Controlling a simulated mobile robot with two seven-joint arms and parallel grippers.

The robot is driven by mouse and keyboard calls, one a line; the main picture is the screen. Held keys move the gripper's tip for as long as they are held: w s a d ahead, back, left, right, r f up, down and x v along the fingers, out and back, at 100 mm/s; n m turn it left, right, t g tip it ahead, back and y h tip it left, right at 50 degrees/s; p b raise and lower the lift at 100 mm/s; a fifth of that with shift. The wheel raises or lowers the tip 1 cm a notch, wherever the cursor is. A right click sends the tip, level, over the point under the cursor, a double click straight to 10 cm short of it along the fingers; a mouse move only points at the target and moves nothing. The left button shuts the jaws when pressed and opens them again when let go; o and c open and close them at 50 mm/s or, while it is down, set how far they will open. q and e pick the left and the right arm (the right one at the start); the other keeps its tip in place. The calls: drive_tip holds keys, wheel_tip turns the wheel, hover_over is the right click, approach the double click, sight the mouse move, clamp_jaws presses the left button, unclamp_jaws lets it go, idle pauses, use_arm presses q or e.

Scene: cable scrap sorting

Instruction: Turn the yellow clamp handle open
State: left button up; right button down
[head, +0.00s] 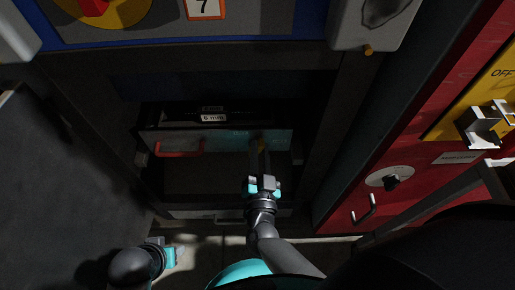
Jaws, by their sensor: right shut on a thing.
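The yellow clamp handle (261,145) shows as a small yellow patch on the pale front panel (225,136) of a dark drawer-like unit. My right gripper (259,152) reaches up to it from below, its narrow fingers shut on the handle. The fingers hide most of the handle, and shadow makes its angle hard to read. My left gripper (171,257) is low at the left, away from the panel, with only a teal part showing clearly; its fingers cannot be made out.
A red handle (180,152) sits on the left of the same panel, below a small white label (213,117). A red cabinet (405,160) with a yellow OFF plate (490,88), a dark knob (391,182) and a metal handle (364,210) stands at the right.

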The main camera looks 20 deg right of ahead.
use_arm(q)
drive_tip(key=shift+t, duration=0.5)
drive_tip(key=shift+w+d+r+b, duration=0.15)
drive_tip(key=shift+r+b, duration=0.5)
drive_tip(key=shift+r, duration=0.7)
drive_tip(key=shift+w+a+r+b, duration=0.1)
drive_tip(key=shift+w+r+b, duration=0.15)
drive_tip(key=shift+r+b, duration=0.75)
use_arm(e)
drive_tip(key=shift+s+d+f+m+p, duration=0.1)
drive_tip(key=shift+d+f+m, duration=0.2)
drive_tip(key=shift+m, duration=1.75)
drive_tip(key=shift+d+f+m+p, duration=0.15)
drive_tip(key=shift+f+m, duration=0.3)
drive_tip(key=shift+m, duration=1.65)
drive_tip(key=shift+s+d+f+m+p, duration=0.1)
drive_tip(key=shift+d+f+m, duration=0.2)
drive_tip(key=shift+m, duration=1.75)
use_arm(q)
drive_tip(key=shift+r, duration=0.45)
use_arm(e)
drive_tip(key=shift+a, duration=0.1)
drive_tip(key=c, duration=0.8)
unclamp_jaws()
drive_tip(key=shift+o, duration=0.2)
drive_tip(key=shift+f, duration=0.1)
